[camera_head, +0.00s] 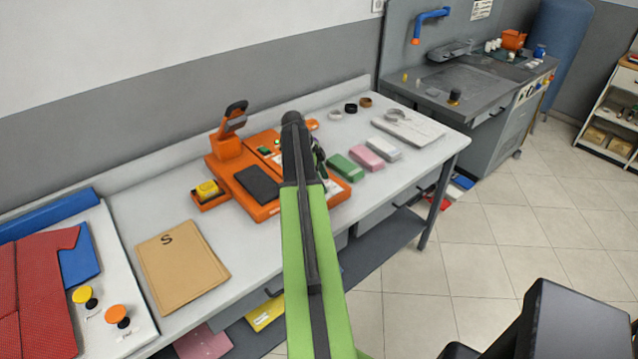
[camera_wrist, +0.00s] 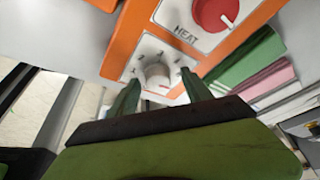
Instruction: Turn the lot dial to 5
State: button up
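In the wrist view, a pale grey dial (camera_wrist: 156,75) sits on a white plate with small markings around it, on the orange machine's front. In the head view, my arm covers most of the gripper and the dial, in front of the orange machine (camera_head: 222,172).
A red dial (camera_wrist: 215,12) labelled HEAT is close by. Green (camera_head: 346,167), pink (camera_head: 367,157) and white (camera_head: 384,148) blocks lie right of the machine. A brown envelope (camera_head: 183,265) marked S lies left on the worktable (camera_head: 125,207).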

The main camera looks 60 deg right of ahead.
jog(key=shift+r, duration=0.1)
jog(key=shift+r+p, duration=0.25)
jog(key=shift+p, duration=0.05)
jog(key=p+v, duration=1.5)
jog(key=v, duration=0.2)
jog(key=shift+a+f, duration=0.15)
